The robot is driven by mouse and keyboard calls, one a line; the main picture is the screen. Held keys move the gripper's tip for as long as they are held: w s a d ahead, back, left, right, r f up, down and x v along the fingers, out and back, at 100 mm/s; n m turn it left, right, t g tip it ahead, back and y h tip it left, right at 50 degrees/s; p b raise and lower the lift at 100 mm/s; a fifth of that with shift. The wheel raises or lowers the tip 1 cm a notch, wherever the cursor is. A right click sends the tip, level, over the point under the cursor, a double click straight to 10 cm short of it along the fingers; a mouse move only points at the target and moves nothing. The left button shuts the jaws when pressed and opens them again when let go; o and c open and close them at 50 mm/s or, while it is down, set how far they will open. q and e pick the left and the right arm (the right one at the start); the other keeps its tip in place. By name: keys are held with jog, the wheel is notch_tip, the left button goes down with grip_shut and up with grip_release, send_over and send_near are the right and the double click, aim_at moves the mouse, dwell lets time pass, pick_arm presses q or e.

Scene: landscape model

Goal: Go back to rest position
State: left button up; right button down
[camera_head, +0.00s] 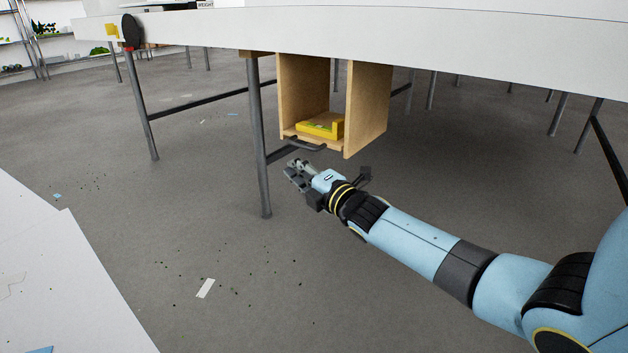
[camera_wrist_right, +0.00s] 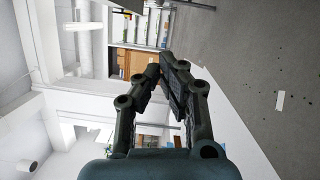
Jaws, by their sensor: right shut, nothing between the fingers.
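My right arm comes in from the right in the head view. Its gripper (camera_head: 292,172) hangs above the grey floor, just below and in front of the wooden drawer box (camera_head: 367,110) under the white table. The right wrist view shows the same gripper (camera_wrist_right: 158,75) with its dark fingers together at the tips and nothing between them. A dark handle (camera_head: 304,145) sits at the box's lower front edge; the fingers appear close to it, but I cannot tell if they touch. A yellow object (camera_head: 322,127) lies inside the box. My left gripper is not in view.
The large white table (camera_head: 420,45) runs across the top on grey metal legs (camera_head: 258,140). Another white surface (camera_head: 60,270) fills the lower left. The floor (camera_head: 200,230) between them is open, with small scraps and a white piece (camera_head: 206,288).

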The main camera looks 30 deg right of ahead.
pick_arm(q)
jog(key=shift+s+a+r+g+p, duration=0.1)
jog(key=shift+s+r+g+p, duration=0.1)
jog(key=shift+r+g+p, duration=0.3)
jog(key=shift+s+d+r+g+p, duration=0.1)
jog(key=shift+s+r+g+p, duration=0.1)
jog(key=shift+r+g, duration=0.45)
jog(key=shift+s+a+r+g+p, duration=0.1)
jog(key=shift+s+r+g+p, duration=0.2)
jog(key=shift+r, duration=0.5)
pick_arm(e)
jog(key=s, duration=0.6)
jog(key=shift+s+d, duration=0.15)
jog(key=shift+d, duration=0.15)
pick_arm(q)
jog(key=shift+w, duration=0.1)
pick_arm(e)
jog(key=shift+s+f, duration=0.1)
jog(key=shift+f, duration=0.1)
